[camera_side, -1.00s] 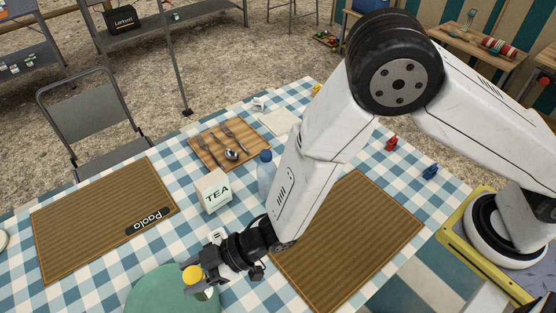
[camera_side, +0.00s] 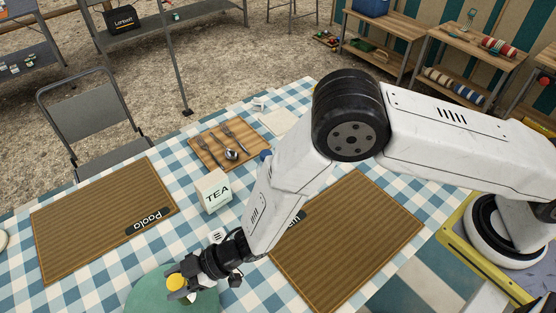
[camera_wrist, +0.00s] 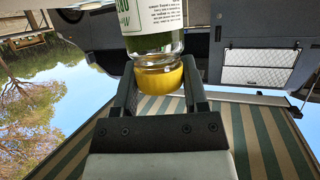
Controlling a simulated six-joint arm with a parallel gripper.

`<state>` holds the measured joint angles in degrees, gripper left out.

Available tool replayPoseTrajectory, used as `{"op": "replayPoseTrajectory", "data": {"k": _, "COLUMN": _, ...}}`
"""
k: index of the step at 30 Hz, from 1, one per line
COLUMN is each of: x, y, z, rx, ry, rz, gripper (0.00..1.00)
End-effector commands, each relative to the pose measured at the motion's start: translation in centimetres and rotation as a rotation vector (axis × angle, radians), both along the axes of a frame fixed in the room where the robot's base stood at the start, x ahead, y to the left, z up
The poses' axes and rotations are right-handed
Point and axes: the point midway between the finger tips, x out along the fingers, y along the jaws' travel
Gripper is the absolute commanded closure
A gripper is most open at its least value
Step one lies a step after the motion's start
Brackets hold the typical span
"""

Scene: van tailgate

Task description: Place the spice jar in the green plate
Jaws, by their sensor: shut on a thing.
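The spice jar has a yellow lid (camera_side: 177,282) and shows in the side view at the lower left. In the wrist view the jar (camera_wrist: 155,44) is glass with a white label and green contents, its yellow lid between my fingers. My gripper (camera_side: 183,287) is shut on the jar. It holds the jar over the green plate (camera_side: 143,299), which is cut off by the bottom edge of the picture. The jar's lower part is mostly hidden in the side view, so I cannot tell whether it touches the plate.
A white TEA box (camera_side: 212,191) stands behind my gripper. A wooden board with cutlery (camera_side: 208,150) lies farther back. A brown placemat named Paola (camera_side: 100,222) lies to the left, another placemat (camera_side: 350,240) to the right. Checkered cloth (camera_side: 95,280) shows bare left of the plate.

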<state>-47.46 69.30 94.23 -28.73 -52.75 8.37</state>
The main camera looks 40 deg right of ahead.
Motion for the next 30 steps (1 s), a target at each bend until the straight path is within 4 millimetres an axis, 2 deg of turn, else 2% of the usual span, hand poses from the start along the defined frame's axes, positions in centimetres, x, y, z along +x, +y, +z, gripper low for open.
{"op": "replayPoseTrajectory", "data": {"k": 9, "x": 0.1, "y": 0.1, "z": -2.9, "rx": -0.001, "ry": 0.001, "rz": 0.0, "gripper": 1.0}}
{"op": "replayPoseTrajectory", "data": {"k": 24, "x": 0.1, "y": 0.1, "z": -3.4, "rx": 0.0, "ry": 0.001, "rz": 0.0, "gripper": 1.0}}
{"op": "replayPoseTrajectory", "data": {"k": 25, "x": 0.1, "y": 0.0, "z": -3.5, "rx": -0.001, "ry": 0.001, "rz": 0.0, "gripper": 0.41}}
{"op": "replayPoseTrajectory", "data": {"k": 28, "x": 0.1, "y": 0.1, "z": -3.5, "rx": -0.001, "ry": 0.001, "rz": 0.0, "gripper": 0.09}}
{"op": "replayPoseTrajectory", "data": {"k": 30, "x": 0.1, "y": 0.1, "z": -3.5, "rx": -0.001, "ry": 0.001, "rz": 0.0, "gripper": 0.08}}
